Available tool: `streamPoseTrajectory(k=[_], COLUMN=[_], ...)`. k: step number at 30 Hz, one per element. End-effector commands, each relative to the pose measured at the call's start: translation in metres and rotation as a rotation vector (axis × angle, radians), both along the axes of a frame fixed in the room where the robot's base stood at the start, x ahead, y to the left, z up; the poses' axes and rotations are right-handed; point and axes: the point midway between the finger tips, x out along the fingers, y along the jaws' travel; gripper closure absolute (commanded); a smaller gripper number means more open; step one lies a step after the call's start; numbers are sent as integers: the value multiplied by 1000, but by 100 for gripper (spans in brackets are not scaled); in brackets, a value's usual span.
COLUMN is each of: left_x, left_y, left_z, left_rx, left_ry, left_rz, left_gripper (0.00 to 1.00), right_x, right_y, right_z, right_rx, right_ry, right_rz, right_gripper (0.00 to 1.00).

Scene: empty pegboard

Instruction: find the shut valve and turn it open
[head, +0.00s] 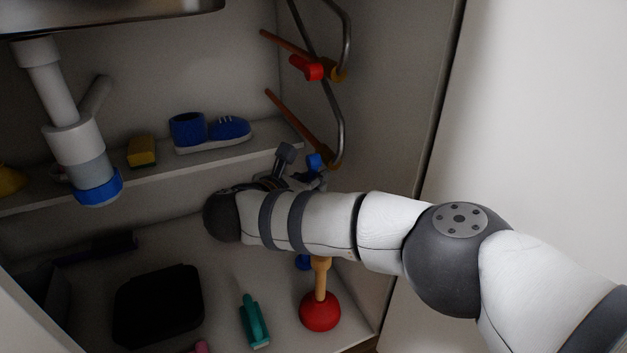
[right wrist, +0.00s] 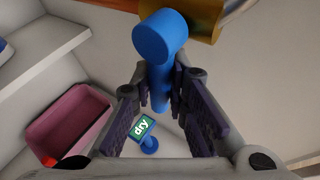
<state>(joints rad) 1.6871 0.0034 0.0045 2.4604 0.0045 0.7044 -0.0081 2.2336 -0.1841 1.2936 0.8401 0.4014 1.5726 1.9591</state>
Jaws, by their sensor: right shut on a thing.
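A blue valve handle (head: 316,161) is at the lower copper pipe on the cabinet's right side. In the right wrist view the blue handle (right wrist: 160,50) stands between my finger pads, joined to a brass-coloured valve body (right wrist: 203,14). My right gripper (head: 288,166) is shut on it; in the head view my arm hides part of it, and the right wrist view shows both fingers (right wrist: 166,92). A red valve handle (head: 311,68) is at the upper copper pipe, pointing roughly along that pipe. My left gripper is in neither view.
A white drain pipe (head: 75,143) hangs left. Below are a black tray (head: 158,302), a teal bottle (head: 253,320) and a red plunger (head: 320,312).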

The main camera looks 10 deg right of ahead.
Motion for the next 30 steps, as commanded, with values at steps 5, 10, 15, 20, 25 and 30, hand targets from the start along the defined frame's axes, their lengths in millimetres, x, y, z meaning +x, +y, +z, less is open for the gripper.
streamPoseTrajectory(k=[5, 10, 15, 20, 25, 30], left_x=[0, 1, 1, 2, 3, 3], left_y=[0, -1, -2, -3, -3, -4], left_z=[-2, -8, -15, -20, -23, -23], left_rx=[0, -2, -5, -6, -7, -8], left_ry=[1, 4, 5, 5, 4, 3], left_rz=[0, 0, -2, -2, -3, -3], left_gripper=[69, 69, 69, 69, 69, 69], right_x=[5, 11, 15, 18, 20, 21], right_y=[2, 4, 6, 7, 7, 8], right_z=[-2, -1, 1, 4, 6, 7], right_rx=[38, 78, 114, 140, 157, 164], right_ry=[-115, -238, -347, -424, -476, -499], right_rz=[1, 0, 2, 0, 1, 1], right_gripper=[100, 100, 100, 100, 100, 100])
